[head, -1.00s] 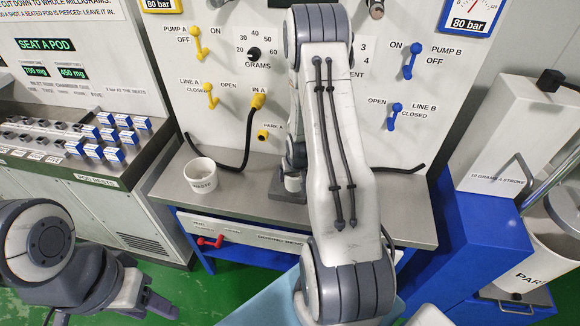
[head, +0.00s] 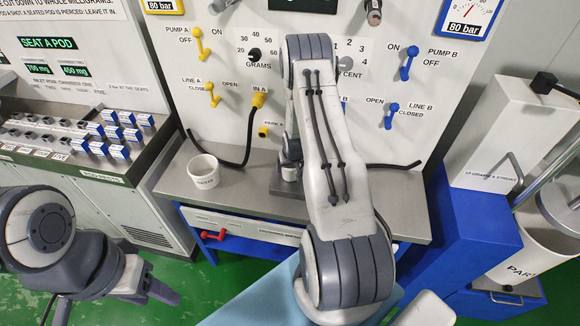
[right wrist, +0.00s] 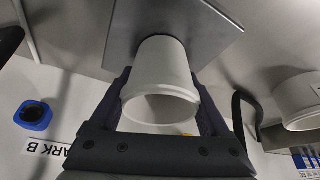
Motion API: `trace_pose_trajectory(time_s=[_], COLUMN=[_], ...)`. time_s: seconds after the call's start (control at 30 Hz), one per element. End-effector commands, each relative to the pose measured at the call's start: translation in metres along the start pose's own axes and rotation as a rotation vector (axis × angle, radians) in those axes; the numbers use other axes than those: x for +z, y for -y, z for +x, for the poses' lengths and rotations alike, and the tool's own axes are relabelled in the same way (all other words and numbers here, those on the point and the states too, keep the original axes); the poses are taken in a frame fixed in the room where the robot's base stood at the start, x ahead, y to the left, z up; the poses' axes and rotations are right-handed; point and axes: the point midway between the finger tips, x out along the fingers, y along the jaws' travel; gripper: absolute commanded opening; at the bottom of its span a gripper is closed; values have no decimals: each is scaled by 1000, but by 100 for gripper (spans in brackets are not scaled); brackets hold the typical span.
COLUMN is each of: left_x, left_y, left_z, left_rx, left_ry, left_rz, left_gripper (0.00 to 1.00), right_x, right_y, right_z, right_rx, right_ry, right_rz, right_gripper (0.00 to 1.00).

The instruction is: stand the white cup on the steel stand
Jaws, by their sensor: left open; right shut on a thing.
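The white cup (right wrist: 160,85) is between the fingers of my right gripper (right wrist: 163,92), which is shut on it. The cup's rim faces the camera in the right wrist view. Its far end is at the grey steel stand plate (right wrist: 140,18); I cannot tell whether it touches. In the head view my right arm covers much of this spot; a small part of the cup (head: 289,173) shows over the dark plate. My left gripper (head: 160,284) is open and empty at the lower left, away from the bench.
A second, labelled white cup (head: 203,170) stands on the steel bench (head: 168,183), left of my right arm. A black hose (head: 247,135) runs from the panel to the bench.

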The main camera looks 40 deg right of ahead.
Motion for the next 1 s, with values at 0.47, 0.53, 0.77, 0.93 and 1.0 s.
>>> trace_pose_trajectory(time_s=[0.47, 0.53, 0.77, 0.93, 1.0], left_x=[0, 0, 0, 1, 1], left_y=[0, 0, 1, 1, 1], left_z=[0, 0, 10, 14, 16], left_rx=[0, 0, 0, 0, 0], left_ry=[0, 0, 0, 0, 0], left_rz=[0, 0, -1, -1, -1], left_gripper=[50, 50, 50, 50, 50], right_x=[0, 0, -1, -1, -1], right_y=[0, 0, 0, 0, 0], right_z=[0, -4, -40, -76, -88], right_rx=[0, 0, 1, 0, 1], right_ry=[0, 0, -3, -3, -3], right_rz=[0, 0, 0, 0, -1], right_gripper=[100, 100, 100, 100, 100])
